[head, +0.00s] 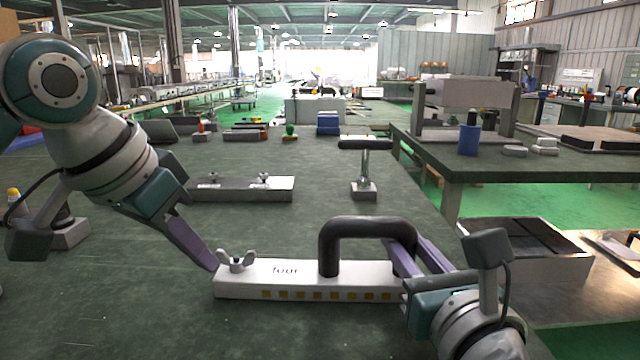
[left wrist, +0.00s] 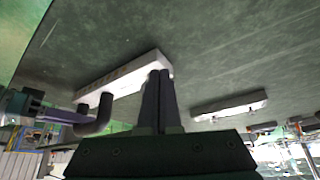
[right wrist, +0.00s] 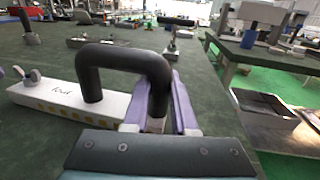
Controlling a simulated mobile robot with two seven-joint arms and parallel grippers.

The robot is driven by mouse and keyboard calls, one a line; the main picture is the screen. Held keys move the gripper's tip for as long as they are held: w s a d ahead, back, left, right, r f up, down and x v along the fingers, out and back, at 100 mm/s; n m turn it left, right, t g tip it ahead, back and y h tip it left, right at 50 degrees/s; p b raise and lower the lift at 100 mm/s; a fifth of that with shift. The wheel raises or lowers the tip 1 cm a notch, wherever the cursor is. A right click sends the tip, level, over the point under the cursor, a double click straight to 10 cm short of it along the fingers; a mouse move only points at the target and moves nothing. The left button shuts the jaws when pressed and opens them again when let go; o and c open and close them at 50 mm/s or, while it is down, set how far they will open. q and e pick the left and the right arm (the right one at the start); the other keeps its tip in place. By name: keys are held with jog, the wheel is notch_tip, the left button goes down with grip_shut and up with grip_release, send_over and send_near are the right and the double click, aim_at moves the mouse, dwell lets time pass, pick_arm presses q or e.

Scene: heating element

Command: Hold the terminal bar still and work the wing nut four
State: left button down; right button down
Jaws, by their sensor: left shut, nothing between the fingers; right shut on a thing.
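The terminal bar (head: 300,270) is a long white block marked "four", with a row of yellow squares along its front, lying on the green bench top. A black arched handle (head: 370,224) rises from its right half. The wing nut (head: 236,261) stands upright on the bar's left end; it also shows in the right wrist view (right wrist: 33,74). My right gripper (head: 404,246) is shut on the handle's right leg. My left gripper (head: 213,267) is shut and empty, its tips just left of the wing nut. In the left wrist view its fingers (left wrist: 158,74) hide the nut.
Behind the bar lies a grey bar (head: 242,189) with two wing nuts. A T-shaped stand (head: 364,170) is to its right. Tools and blue boxes (head: 328,123) stand further back. A side table (head: 530,165) is at right. The bench in front of the bar is clear.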

pick_arm(q)
jog(key=shift+s+a+r, duration=0.1)
jog(key=shift+s+a, duration=0.05)
notch_tip(320, 180, up, 6)
jog(key=shift+f, duration=0.1)
dwell(0.4)
jog(key=shift+s+d+f, duration=0.3)
jog(key=shift+d+f, duration=0.15)
jog(key=shift+f, duration=0.55)
jog(key=shift+s+d+f, duration=0.35)
jog(key=shift+d+f, duration=0.05)
jog(key=shift+f, duration=0.65)
jog(key=shift+s+d+f, duration=0.3)
jog(key=shift+d+f, duration=0.15)
jog(key=shift+f, duration=0.55)
jog(key=shift+w, duration=0.6)
jog(key=shift+a, duration=0.2)
